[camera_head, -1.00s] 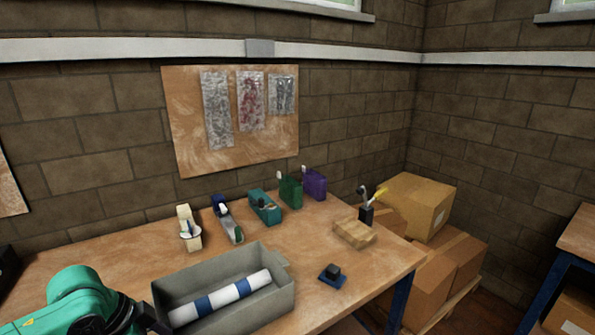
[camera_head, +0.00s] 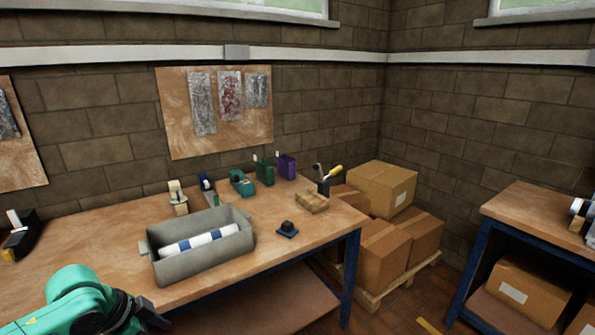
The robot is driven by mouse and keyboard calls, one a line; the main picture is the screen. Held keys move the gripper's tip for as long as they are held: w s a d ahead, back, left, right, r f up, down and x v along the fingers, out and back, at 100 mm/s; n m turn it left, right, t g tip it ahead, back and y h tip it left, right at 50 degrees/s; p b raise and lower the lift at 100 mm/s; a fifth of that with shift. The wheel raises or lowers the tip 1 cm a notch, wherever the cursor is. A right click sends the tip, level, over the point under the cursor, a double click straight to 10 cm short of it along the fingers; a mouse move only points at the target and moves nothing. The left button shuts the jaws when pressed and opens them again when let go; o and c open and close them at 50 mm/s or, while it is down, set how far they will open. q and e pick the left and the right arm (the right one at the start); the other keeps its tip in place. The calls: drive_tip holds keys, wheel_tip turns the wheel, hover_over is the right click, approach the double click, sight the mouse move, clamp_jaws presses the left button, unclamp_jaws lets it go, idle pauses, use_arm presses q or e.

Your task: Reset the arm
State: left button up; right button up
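A green and black part of my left arm (camera_head: 88,300) shows at the lower left, in front of the wooden workbench. Its fingertips cannot be made out, so I cannot tell whether that gripper is open or shut. My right arm and gripper are out of view. On the workbench (camera_head: 85,235) a grey bin (camera_head: 200,268) holds a white and blue striped cylinder (camera_head: 200,241). The arm is in front of and to the left of the bin, apart from it in the picture.
Small holders, one a purple box (camera_head: 286,166), line the bench's back. A black block on a blue base (camera_head: 287,229) and a wooden block (camera_head: 312,203) sit right of the bin. Cardboard boxes (camera_head: 382,188) stack on a pallet. A second bench (camera_head: 540,215) stands right, with floor between.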

use_arm(q)
drive_tip(key=w+a+f+n+t+y, duration=0.1)
drive_tip(key=w+a+f+n+t, duration=0.3)
drive_tip(key=w+a+f, duration=0.6)
drive_tip(key=s+a+f+n+g+y, duration=0.15)
drive_tip(key=s+f, duration=0.25)
drive_tip(key=f, duration=0.5)
drive_tip(key=s+a+f+n+y, duration=0.1)
drive_tip(key=s+a+f+n, duration=0.2)
drive_tip(key=f, duration=0.5)
drive_tip(key=s+d+f+g+y, duration=0.1)
drive_tip(key=s+d+f, duration=0.1)
drive_tip(key=s+f, duration=0.65)
drive_tip(key=s+d+f+g, duration=0.1)
drive_tip(key=s+d+f, duration=0.1)
drive_tip(key=s+f, duration=0.6)
drive_tip(key=s+d+f+g, duration=0.1)
drive_tip(key=s+d+f, duration=0.2)
drive_tip(key=s, duration=0.6)
drive_tip(key=s+d+f+g, duration=0.1)
drive_tip(key=s+d+f, duration=0.2)
drive_tip(key=s+d, duration=0.4)
drive_tip(key=shift+s+d+g+h, duration=0.35)
drive_tip(key=shift+s+d, duration=0.05)
drive_tip(key=shift+s, duration=0.45)
